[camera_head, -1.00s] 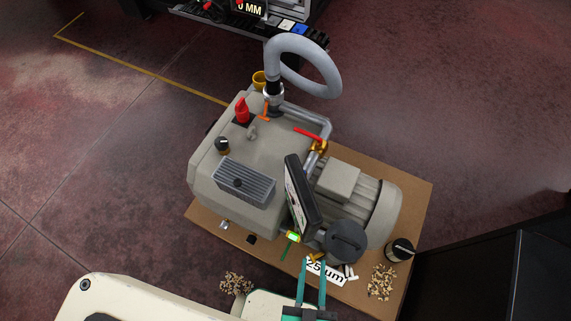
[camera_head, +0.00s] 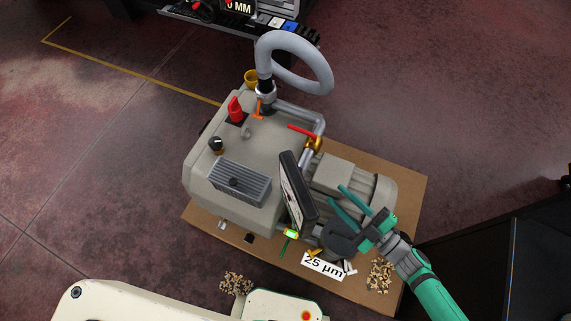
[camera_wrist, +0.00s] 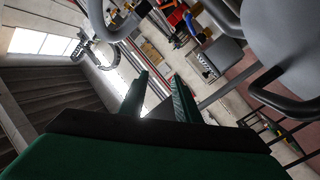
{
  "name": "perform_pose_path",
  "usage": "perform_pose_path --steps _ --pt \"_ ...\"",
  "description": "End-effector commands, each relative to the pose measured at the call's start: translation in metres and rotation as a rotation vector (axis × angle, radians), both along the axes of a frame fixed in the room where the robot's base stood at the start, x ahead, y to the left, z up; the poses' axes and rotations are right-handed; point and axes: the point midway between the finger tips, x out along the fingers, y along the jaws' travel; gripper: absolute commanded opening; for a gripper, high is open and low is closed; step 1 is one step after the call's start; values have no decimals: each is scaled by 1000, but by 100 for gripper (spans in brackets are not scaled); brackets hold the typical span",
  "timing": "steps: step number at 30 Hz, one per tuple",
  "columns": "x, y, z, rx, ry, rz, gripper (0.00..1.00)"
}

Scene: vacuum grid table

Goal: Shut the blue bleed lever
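I cannot make out a blue lever in either view. A grey vacuum pump (camera_head: 236,153) stands on a brown board, with a red lever (camera_head: 303,131) on a brass valve, an orange lever (camera_head: 257,109) by the hose base, and a small green lever (camera_head: 284,247) at the front. A yellow handle (camera_head: 314,253) sits low beside the dark round cap. My gripper (camera_head: 336,194) is open and empty, its fingers over the motor end of the pump. The wrist view shows the two fingers (camera_wrist: 160,80) apart with nothing between them.
A tilted dark panel (camera_head: 297,190) stands up beside the motor. A thick grey hose (camera_head: 318,75) loops above the pump. A "25 µm" label (camera_head: 323,265) and small pellets (camera_head: 236,283) lie in front. A black cabinet (camera_head: 500,260) is at right; the left floor is clear.

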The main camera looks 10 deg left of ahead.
Motion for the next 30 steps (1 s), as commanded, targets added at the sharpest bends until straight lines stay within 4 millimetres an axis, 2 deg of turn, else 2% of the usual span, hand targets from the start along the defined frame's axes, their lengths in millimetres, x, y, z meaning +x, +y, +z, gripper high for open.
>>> perform_pose_path --steps 1,6,12,16,23,30 --pt "15 12 -3 -21 -28 55 30" --pt "53 49 -29 -123 -116 216 30" --pt "85 94 -71 -255 -207 379 30" --pt "96 109 -88 -305 -242 435 30" --pt "102 119 -99 -334 -263 464 30" --pt "105 154 -105 -331 -265 473 30"
